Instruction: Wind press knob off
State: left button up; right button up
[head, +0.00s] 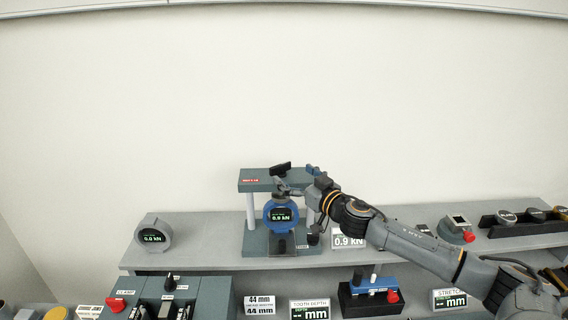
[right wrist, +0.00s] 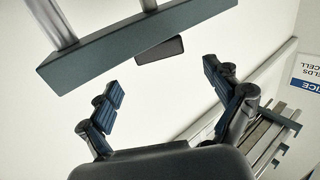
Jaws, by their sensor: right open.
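The press (head: 256,181) is a grey-green frame with pale posts on the shelf at the middle. Its black bar-shaped knob (head: 281,169) sits tilted at the top. The knob also shows in the right wrist view (right wrist: 160,49), beyond the fingertips, against the press's top beam (right wrist: 120,42). A blue round gauge (head: 281,215) inside the frame reads 0.9 kN. My right gripper (head: 298,179) is open beside the top of the press, and its blue-padded fingers stand wide apart with nothing between them in the wrist view (right wrist: 165,97). My left gripper is not in view.
A grey round gauge (head: 152,235) reading 0.0 kN stands left on the shelf (head: 205,225). A 0.9 kN placard (head: 348,241) stands right of the press. A blue device with a red knob (head: 393,296) sits lower front. The wall space above the press is free.

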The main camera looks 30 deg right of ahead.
aim_at(282, 166)
jog(key=w+p, duration=0.1)
jog(key=w, duration=0.3)
jog(key=shift+r, duration=0.15)
jog(key=shift+w+p, duration=0.45)
jog(key=shift+w, duration=0.2)
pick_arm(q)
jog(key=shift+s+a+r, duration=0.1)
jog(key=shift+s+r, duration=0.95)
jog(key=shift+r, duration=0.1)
pick_arm(e)
jog(key=shift+f, duration=0.2)
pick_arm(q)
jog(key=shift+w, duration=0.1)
pick_arm(e)
jog(key=shift+c, duration=1.1)
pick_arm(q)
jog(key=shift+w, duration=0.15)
pick_arm(e)
jog(key=c, duration=0.9)
